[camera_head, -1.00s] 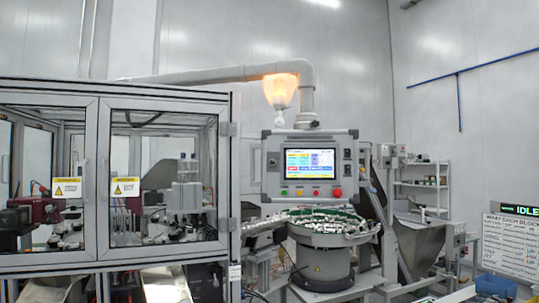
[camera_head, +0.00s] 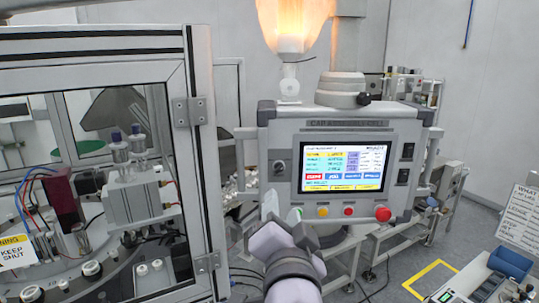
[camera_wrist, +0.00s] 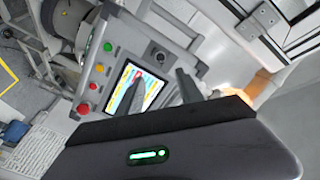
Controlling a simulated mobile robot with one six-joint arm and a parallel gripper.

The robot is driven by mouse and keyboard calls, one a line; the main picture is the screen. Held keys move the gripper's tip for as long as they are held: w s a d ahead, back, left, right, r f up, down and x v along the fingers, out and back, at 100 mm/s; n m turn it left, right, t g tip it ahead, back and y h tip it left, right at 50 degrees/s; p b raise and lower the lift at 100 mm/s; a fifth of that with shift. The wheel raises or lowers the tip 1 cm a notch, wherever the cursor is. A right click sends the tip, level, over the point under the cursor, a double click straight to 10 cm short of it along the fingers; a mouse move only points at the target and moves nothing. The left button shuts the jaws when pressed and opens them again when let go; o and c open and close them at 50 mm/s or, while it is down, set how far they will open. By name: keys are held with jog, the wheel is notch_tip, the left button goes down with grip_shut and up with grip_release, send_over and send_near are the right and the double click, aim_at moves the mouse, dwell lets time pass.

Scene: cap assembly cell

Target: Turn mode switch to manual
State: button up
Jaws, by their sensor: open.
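The control panel (camera_head: 345,115) hangs in front of me with a lit screen. A dark round knob (camera_head: 280,167), which looks like the mode switch, sits on its left side; its setting is too small to read. It also shows in the wrist view, as a small dark knob (camera_wrist: 158,57) above the screen. My gripper (camera_head: 283,212) is open and empty, below the knob at the panel's lower left edge, with no visible contact with the knob. In the wrist view the dark fingers of my gripper (camera_wrist: 205,88) overlap the screen side of the panel.
A yellow button (camera_head: 323,211), a red button (camera_head: 348,211) and a large red stop button (camera_head: 383,214) line the panel's lower edge. Black switches (camera_head: 405,151) sit at its right. A glazed machine enclosure (camera_head: 205,140) stands close on the left.

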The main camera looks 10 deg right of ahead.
aim_at(277, 172)
jog(key=w, duration=0.5)
jog(key=w+d+p, duration=0.1)
jog(key=w, duration=0.4)
jog(key=w+d, duration=0.1)
jog(key=w, duration=0.4)
jog(key=shift+d, duration=0.1)
grip_shut()
